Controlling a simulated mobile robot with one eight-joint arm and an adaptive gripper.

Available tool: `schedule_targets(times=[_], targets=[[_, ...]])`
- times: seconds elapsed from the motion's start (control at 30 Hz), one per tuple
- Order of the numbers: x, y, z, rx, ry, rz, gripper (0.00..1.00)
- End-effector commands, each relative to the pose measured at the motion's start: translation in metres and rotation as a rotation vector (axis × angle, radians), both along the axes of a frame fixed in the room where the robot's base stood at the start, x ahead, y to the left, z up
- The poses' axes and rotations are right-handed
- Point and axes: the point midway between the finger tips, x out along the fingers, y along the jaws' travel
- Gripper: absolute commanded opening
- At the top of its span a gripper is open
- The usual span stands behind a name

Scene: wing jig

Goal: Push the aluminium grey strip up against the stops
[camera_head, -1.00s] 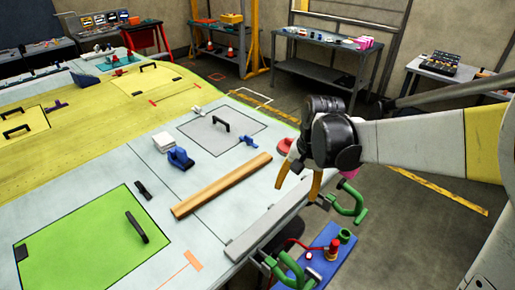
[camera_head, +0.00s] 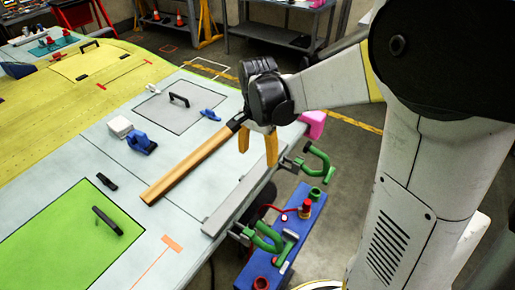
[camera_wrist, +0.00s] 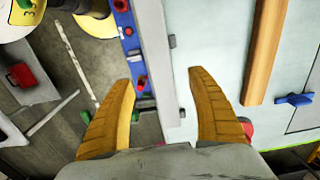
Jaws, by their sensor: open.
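The aluminium grey strip (camera_head: 238,203) lies flat along the right edge of the pale wing panel (camera_head: 160,215). It also shows in the wrist view (camera_wrist: 155,50), running lengthwise between my fingers. Small grey tabs (camera_wrist: 182,112) sit along the strip's right side in the wrist view; I cannot tell whether they are the stops. My gripper (camera_head: 257,148) is open and empty, fingers pointing down, above the strip's far end. In the wrist view (camera_wrist: 160,82) its two orange fingers lie either side of the strip, apart from it. My gripper hides the strip's far end in the head view.
A wooden bar (camera_head: 188,168) lies left of the strip, roughly parallel. Green clamps (camera_head: 268,238) hang at the panel edge beside a blue tool board (camera_head: 290,238). A blue tool (camera_head: 140,143) and a white block (camera_head: 120,126) stand further left. Bare panel separates bar and strip.

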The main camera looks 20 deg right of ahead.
Motion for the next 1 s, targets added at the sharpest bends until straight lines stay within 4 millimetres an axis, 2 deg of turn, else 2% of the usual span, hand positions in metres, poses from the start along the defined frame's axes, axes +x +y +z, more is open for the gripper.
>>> schedule_targets(times=[0.03,0.2,0.4,0.6,0.87,0.9,0.97,1.0], targets=[[0.0,0.0,-0.012,0.0,0.0,0.0,0.67],[0.001,0.0,-0.043,0.0,0.0,0.0,0.67],[0.001,0.0,-0.07,0.0,0.0,0.001,0.67],[0.0,0.0,-0.081,0.0,0.0,0.001,0.67],[0.0,0.0,-0.081,0.0,0.0,0.001,0.67],[0.0,0.0,-0.081,0.0,0.0,0.001,0.62],[0.0,0.0,-0.081,0.0,0.0,0.001,0.43],[0.0,0.0,-0.081,0.0,0.0,0.001,0.31]])
